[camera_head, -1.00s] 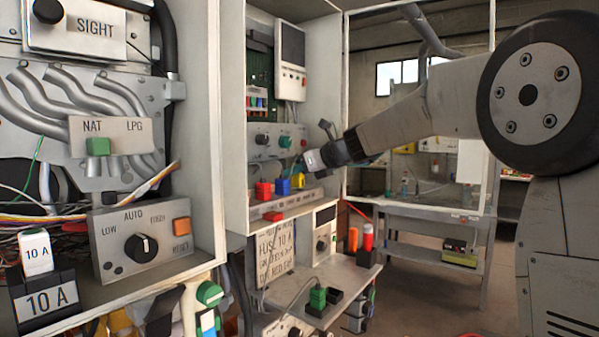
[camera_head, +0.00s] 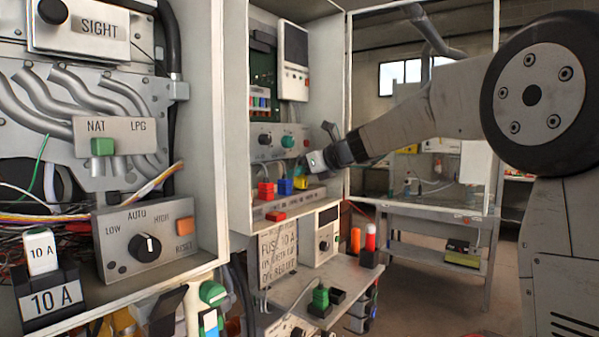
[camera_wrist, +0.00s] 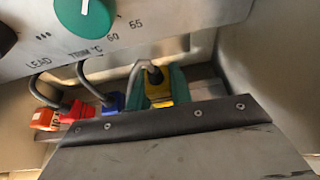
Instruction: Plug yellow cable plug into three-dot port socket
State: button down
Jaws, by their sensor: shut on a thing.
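The yellow cable plug (camera_wrist: 157,88) has a grey cable rising from its top. My gripper (camera_wrist: 163,84) has teal fingers on both sides of the plug and is shut on it. In the head view the yellow plug (camera_head: 301,178) is at the right end of the plug row, with my gripper (camera_head: 311,164) reaching it from the right. Whether the plug's lower end is seated or lifted is hidden by a dark edge in the wrist view. I cannot make out a socket with three dots. Small dots (camera_wrist: 42,36) mark the panel above LEAD.
A blue plug (camera_wrist: 113,102), a red plug (camera_wrist: 77,112) and an orange plug (camera_wrist: 45,118) stand left of the yellow one. A knob panel (camera_wrist: 130,50) overhangs them. The cabinet side wall (camera_head: 340,100) is close to my arm. A shelf (camera_head: 310,285) lies below.

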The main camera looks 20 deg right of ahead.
jog(key=shift+f, duration=0.25)
jog(key=shift+f, duration=0.95)
jog(key=c, duration=1.2)
grip_release()
jog(key=shift+o, duration=0.2)
jog(key=v, duration=0.7)
jog(key=shift+s+d, duration=0.2)
jog(key=shift+s, duration=0.1)
